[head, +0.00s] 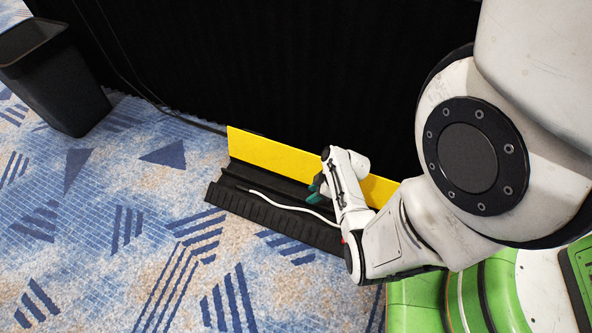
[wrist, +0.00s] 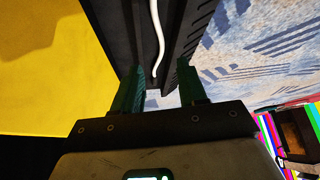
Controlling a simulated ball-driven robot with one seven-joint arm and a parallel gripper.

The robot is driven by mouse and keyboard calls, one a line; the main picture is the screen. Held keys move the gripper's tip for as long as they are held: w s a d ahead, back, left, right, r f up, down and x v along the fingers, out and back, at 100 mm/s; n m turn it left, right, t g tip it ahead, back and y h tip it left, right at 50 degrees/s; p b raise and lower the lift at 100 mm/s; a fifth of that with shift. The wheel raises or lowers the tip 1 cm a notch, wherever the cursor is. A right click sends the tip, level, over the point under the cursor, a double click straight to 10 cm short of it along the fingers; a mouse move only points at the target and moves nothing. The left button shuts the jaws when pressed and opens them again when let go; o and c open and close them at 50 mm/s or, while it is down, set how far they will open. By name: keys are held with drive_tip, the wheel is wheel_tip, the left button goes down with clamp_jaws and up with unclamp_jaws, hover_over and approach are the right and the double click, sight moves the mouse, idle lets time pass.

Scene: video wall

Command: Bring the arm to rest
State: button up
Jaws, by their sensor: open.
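My gripper (head: 318,188) is at the end of my white arm, low over a black cable channel on the floor. In the wrist view my gripper (wrist: 162,92) shows two dark green fingers spread apart with nothing held between them. A white cable (head: 290,207) lies along the black cable channel (head: 225,198); in the wrist view the cable (wrist: 157,35) runs down toward the gap between the fingers, and the channel (wrist: 120,40) lies beyond them. Whether the fingers touch the channel cannot be told.
A yellow panel (head: 270,158) stands along the back of the channel, in front of a black wall (head: 260,70). A dark bin (head: 60,85) stands at the far left. Dark cables run down the wall to the floor. The blue patterned carpet (head: 120,220) is clear at front left.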

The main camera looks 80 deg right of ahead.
drive_tip(key=w+a+r+n+g+y, duration=0.1)
drive_tip(key=w+a+r+g, duration=0.1)
drive_tip(key=w+a+r, duration=0.4)
drive_tip(key=w+a+r+g, duration=0.2)
drive_tip(key=a+r, duration=0.2)
drive_tip(key=a, duration=0.4)
drive_tip(key=s+a+r+m+g+h, duration=0.1)
drive_tip(key=s+a+r+h, duration=0.1)
drive_tip(key=a+r, duration=1)
wheel_tip(320, 180, up, 37)
drive_tip(key=p, duration=3.7)
drive_tip(key=shift+d, duration=0.3)
